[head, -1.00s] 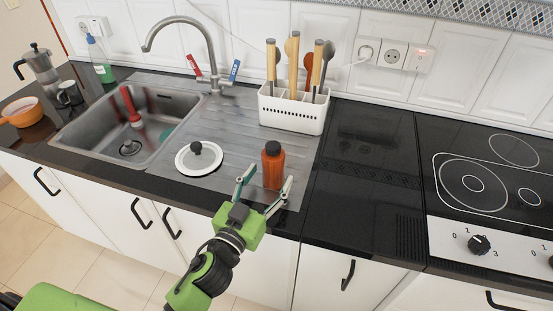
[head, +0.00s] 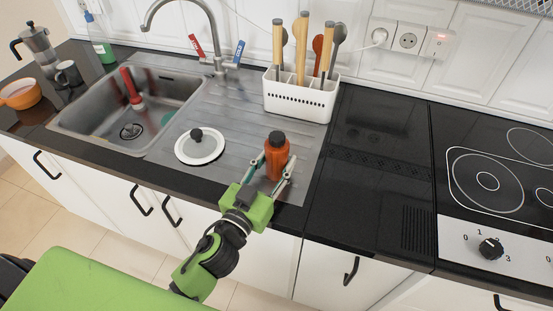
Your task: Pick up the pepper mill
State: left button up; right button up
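The pepper mill seems to be the orange-red bottle-shaped thing with a dark cap (head: 277,152). It stands upright on the right part of the steel drainer, near the counter's front edge. My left gripper (head: 274,166) reaches it from the front, with one finger on each side of it. The fingers look spread, with a small gap showing on the left side; contact on the right is unclear. The mill's lower part is partly hidden by the gripper. My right gripper is not in view.
A white lid with a dark knob (head: 200,150) lies left of the mill. A white utensil holder (head: 299,98) stands behind it. The sink (head: 130,110) is further left, the hob (head: 498,170) to the right. The dark counter (head: 365,180) between mill and hob is clear.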

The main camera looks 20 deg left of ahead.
pick_arm(q)
jog(key=shift+s+r, duration=0.25)
jog(key=s+r, duration=0.1)
jog(key=s, duration=0.1)
jog(key=s+a+r, duration=0.1)
jog(key=s, duration=0.2)
jog(key=s+r, duration=0.2)
jog(key=shift+s+a+r+b, duration=0.1)
jog(key=shift+s+a+b, duration=0.05)
jog(key=shift+s+b, duration=0.2)
jog(key=s+r+p, duration=0.3)
jog(key=s, duration=0.2)
jog(key=shift+s+a+r, duration=0.15)
jog(key=shift+s+a, duration=0.15)
jog(key=shift+a, duration=0.15)
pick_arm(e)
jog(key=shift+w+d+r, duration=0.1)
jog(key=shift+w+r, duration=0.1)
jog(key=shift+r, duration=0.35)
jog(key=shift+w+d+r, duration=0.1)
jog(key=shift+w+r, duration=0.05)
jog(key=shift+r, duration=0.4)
